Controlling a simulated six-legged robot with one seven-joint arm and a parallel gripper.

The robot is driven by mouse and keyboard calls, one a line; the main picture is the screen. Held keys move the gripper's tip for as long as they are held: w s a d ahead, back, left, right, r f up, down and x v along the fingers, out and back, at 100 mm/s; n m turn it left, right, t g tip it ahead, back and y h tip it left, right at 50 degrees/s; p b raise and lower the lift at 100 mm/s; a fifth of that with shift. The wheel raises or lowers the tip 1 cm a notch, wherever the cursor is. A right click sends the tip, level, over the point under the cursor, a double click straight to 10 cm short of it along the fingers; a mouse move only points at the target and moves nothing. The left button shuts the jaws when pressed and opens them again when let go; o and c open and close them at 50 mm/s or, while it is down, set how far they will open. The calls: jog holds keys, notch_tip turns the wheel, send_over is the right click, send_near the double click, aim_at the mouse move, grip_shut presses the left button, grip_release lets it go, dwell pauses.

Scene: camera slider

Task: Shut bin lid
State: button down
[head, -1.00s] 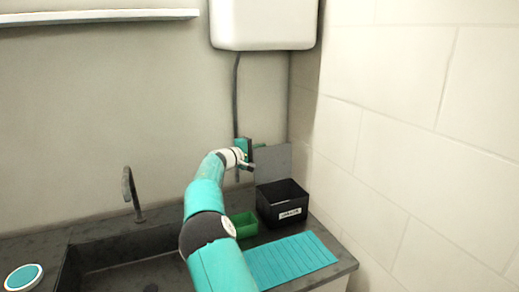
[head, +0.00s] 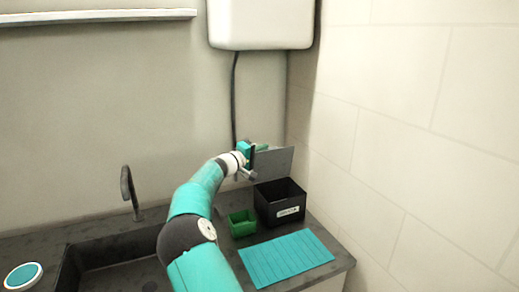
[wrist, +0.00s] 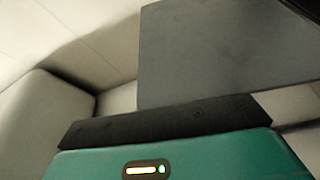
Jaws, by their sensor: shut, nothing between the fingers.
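The black bin (head: 268,211) with a white label stands on the counter at the right, its top open. Its grey lid (head: 278,162) is raised behind the opening, leaning rather than lying on the rim. My gripper (head: 262,148) is at the lid's upper left edge, shut and empty. The lid also shows as a large grey panel in the wrist view (wrist: 225,50), just beyond my gripper's dark front bar and teal housing. The fingertips are not clear in either view, and I cannot tell whether they touch the lid.
A small green open box (head: 242,224) stands left of the bin. A teal ribbed mat (head: 287,260) lies in front of it. A sink with a tap (head: 129,190) is at the left. A tiled wall (head: 420,130) closes the right side, and a white tank (head: 260,25) hangs above.

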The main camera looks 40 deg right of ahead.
aim_at(270, 162)
jog(key=s+a+f+m+g+h, duration=0.2)
jog(key=s+a+f+m+g, duration=0.1)
jog(key=s+f+m, duration=0.6)
jog(key=shift+s+a+m+h, duration=0.15)
jog(key=shift+s+m+h, duration=0.15)
jog(key=shift+s+m, duration=1.4)
jog(key=shift+s+n, duration=0.25)
jog(key=shift+n, duration=0.05)
